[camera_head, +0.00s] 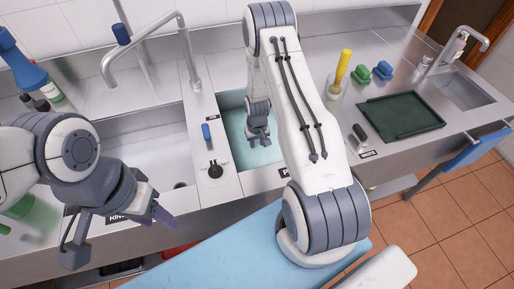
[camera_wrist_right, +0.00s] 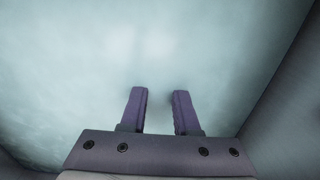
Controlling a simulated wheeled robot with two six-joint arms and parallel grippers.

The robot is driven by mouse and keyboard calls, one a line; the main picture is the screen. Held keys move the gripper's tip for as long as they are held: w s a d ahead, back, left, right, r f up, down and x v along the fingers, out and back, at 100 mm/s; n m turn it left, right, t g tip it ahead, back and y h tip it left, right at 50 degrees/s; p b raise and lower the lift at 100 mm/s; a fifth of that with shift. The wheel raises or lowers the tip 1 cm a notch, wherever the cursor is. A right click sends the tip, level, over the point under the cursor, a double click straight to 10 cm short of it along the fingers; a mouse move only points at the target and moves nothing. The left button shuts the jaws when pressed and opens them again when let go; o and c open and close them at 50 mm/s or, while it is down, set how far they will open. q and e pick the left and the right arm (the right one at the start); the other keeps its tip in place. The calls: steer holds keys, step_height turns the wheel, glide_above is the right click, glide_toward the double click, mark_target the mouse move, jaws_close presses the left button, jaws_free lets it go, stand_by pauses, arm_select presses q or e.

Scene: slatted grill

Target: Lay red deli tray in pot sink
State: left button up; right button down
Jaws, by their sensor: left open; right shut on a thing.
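The basin with pale blue water (camera_head: 236,126) sits in the middle of the counter; its label is mostly hidden behind my arm, with only a "P" showing. My right gripper (camera_head: 260,138) reaches down into this basin. In the right wrist view its two fingers (camera_wrist_right: 160,110) point at the cloudy water with a narrow gap between them. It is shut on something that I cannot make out. No red deli tray can be made out in the basin. My left gripper (camera_head: 116,230) is open and empty in front of the left basin, its fingers wide apart.
The left basin (camera_head: 150,155) has a tall faucet (camera_head: 185,55). A dark green tray (camera_head: 403,116) lies on the right counter near sponges (camera_head: 361,74) and a small sink (camera_head: 466,90). A red thing (camera_head: 180,251) shows partly below the counter, beside a light blue surface (camera_head: 215,250).

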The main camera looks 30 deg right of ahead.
steer(key=c, duration=0.7)
jaws_free()
steer(key=shift+f, duration=0.1)
steer(key=shift+o, duration=0.2)
step_height(320, 180, up, 12)
steer(key=b, duration=0.2)
steer(key=a+r+n, duration=0.2)
steer(key=a+r, duration=0.4)
steer(key=a, duration=0.2)
steer(key=s+a+r+n, duration=0.3)
steer(key=s+a+r, duration=0.4)
steer(key=a, duration=0.3)
steer(key=s+a+r+n, duration=0.2)
steer(key=s+a+r, duration=0.1)
steer(key=s, duration=0.5)
steer(key=s+a+r+n+y, duration=0.1)
steer(key=s+a+r+n, duration=0.2)
steer(key=s, duration=0.6)
steer(key=shift+s+a, duration=0.3)
steer(key=shift+a, duration=0.25)
